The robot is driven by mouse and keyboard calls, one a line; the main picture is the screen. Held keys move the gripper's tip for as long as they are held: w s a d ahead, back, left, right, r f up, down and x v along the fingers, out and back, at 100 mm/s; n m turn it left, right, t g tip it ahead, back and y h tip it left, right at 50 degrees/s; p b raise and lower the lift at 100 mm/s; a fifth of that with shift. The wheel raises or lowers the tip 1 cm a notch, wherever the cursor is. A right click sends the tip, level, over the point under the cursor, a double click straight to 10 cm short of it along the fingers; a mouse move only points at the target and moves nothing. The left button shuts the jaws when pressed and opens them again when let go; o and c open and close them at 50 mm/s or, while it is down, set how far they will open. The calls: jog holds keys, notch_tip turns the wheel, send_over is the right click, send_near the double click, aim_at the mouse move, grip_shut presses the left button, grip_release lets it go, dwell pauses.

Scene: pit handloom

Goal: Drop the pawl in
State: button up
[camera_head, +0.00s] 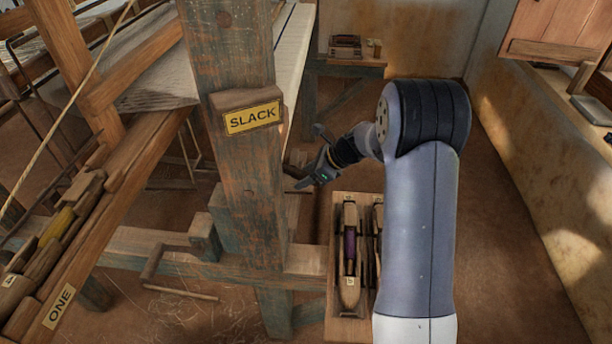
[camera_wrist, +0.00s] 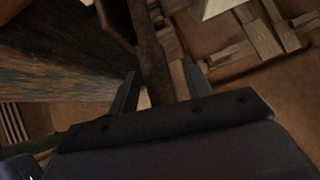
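My gripper (camera_head: 318,172) is just right of the loom's thick post (camera_head: 245,150), below the height of the yellow SLACK label (camera_head: 252,118). In the wrist view its two fingers (camera_wrist: 162,92) stand apart. A dark brown bar (camera_wrist: 150,45) runs down between them, with a visible gap on the right finger's side. I cannot tell whether this bar is the pawl. The bar's lower end is hidden behind the gripper body. No ratchet teeth are clear in either view.
A wooden box (camera_head: 338,318) with shuttles stands on the floor below my gripper. A lower loom beam (camera_head: 165,238) runs left of the post. A small table (camera_head: 350,66) stands behind. A wall bench lies at right, with open floor before it.

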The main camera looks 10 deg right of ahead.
jog(key=shift+d+r, duration=0.1)
jog(key=v, duration=1)
jog(key=shift+d+r+b, duration=0.15)
jog(key=shift+r+b, duration=0.05)
jog(key=shift+b, duration=0.1)
jog(key=shift+s, duration=0.1)
jog(key=x, duration=1.1)
jog(key=shift+f, duration=0.45)
jog(key=shift+f+b, duration=0.15)
jog(key=shift+b, duration=0.6)
jog(key=shift+y, duration=0.4)
